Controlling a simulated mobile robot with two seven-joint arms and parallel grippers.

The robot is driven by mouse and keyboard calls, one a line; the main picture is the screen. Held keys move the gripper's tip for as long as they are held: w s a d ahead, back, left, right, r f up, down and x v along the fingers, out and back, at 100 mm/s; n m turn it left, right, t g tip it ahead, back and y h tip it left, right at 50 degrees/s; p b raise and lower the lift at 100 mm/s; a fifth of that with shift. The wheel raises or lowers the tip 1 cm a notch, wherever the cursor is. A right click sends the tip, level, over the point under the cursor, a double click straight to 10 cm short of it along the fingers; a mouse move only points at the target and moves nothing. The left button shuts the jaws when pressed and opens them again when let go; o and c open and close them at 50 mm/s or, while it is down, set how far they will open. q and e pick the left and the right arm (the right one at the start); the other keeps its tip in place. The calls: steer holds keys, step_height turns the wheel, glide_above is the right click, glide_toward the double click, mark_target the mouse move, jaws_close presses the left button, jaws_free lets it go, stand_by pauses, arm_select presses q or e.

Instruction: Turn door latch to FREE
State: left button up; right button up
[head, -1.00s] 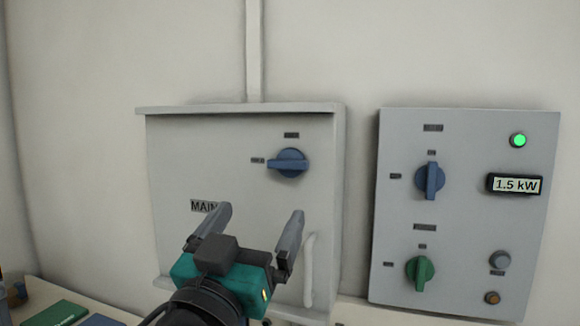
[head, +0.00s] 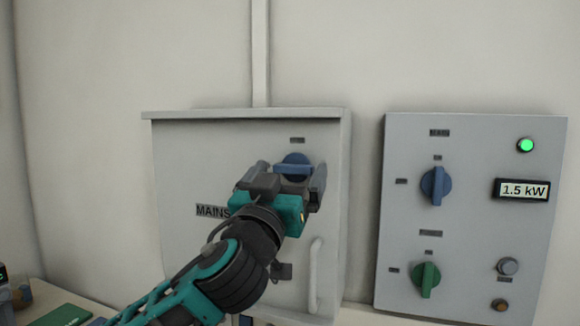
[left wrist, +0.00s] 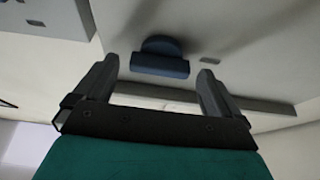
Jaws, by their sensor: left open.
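The door latch is a blue round knob (head: 297,162) with a bar grip, on the upper right of the grey MAINS cabinet door (head: 185,160). Its bar lies about level in the head view, and small labels sit above and to its left. My left gripper (head: 292,180) is open, just in front of and slightly below the knob. In the left wrist view the blue knob (left wrist: 160,58) shows between and beyond the two fingertips (left wrist: 158,82), apart from both. The head view partly hides the knob's lower side behind the gripper. My right gripper is not in view.
A door handle (head: 316,272) stands out below the latch. To the right, a separate panel (head: 465,235) carries a blue knob (head: 436,186), a green knob (head: 426,280), a lit green lamp (head: 526,145) and a 1.5 kW display (head: 522,190).

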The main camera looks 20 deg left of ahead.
arm_select(q)
steer(key=shift+w+r, duration=0.2)
steer(key=shift+w, duration=0.3)
steer(key=c, duration=1.1)
steer(key=shift+o, duration=0.2)
